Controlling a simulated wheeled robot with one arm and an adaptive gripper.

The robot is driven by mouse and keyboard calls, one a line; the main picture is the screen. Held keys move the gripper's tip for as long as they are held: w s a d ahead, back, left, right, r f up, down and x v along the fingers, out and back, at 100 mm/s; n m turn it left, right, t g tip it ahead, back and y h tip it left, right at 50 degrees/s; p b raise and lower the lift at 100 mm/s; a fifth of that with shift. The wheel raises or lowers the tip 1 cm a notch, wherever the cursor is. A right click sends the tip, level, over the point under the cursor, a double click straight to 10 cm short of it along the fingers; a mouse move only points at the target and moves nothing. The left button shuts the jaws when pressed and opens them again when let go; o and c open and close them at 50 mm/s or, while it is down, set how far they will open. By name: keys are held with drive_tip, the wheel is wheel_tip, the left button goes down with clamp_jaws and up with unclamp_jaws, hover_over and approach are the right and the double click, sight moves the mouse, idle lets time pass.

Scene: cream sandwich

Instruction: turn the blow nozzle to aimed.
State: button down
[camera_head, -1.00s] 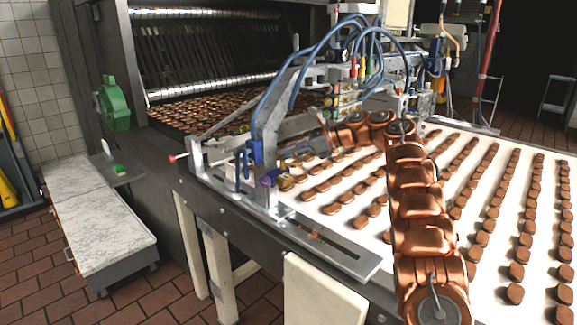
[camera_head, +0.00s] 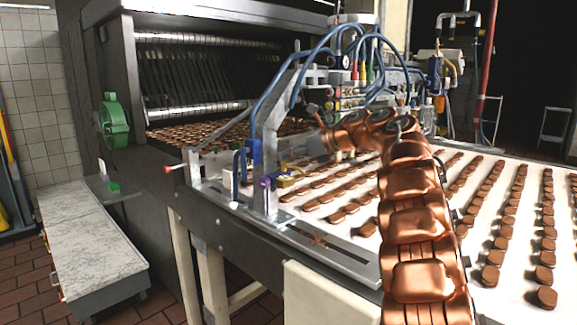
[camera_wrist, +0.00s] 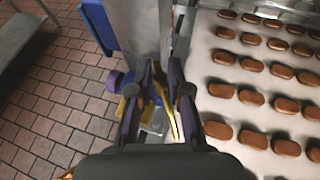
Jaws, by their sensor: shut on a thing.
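The blow nozzle appears to be the yellow, brass-like piece (camera_wrist: 172,122) between my fingers in the wrist view; the fingers and wrist hide much of it. In the head view a small yellow piece (camera_head: 288,182) shows beside a purple knob (camera_head: 265,183) at the near end of the metal bracket. My gripper (camera_wrist: 166,92) has its two dark fingers around the yellow piece, shut on it. In the head view my gripper is small and hard to make out beyond my copper arm, so the nozzle's exact aim cannot be told.
A white conveyor belt (camera_head: 338,228) with rows of brown biscuits runs under and right of my arm. Blue hoses (camera_head: 309,62) and a blue clamp (camera_head: 240,170) are close to the bracket. A marble-topped bench (camera_head: 85,240) stands at left.

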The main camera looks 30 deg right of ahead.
drive_tip(key=m+h+p, duration=0.2)
drive_tip(key=m+h, duration=0.2)
drive_tip(key=m+h+p, duration=0.3)
drive_tip(key=m+h, duration=0.1)
drive_tip(key=a+m+h+p, duration=0.1)
drive_tip(key=m+h+p, duration=0.1)
drive_tip(key=h, duration=0.3)
drive_tip(key=shift+s+a+m, duration=0.1)
drive_tip(key=shift+s+m, duration=0.15)
drive_tip(key=shift+m, duration=0.65)
drive_tip(key=shift+f+p, duration=0.25)
drive_tip(key=shift+p, duration=0.05)
drive_tip(key=c, duration=1.3)
unclamp_jaws()
drive_tip(key=shift+o, duration=0.9)
drive_tip(key=shift+a+r, duration=0.15)
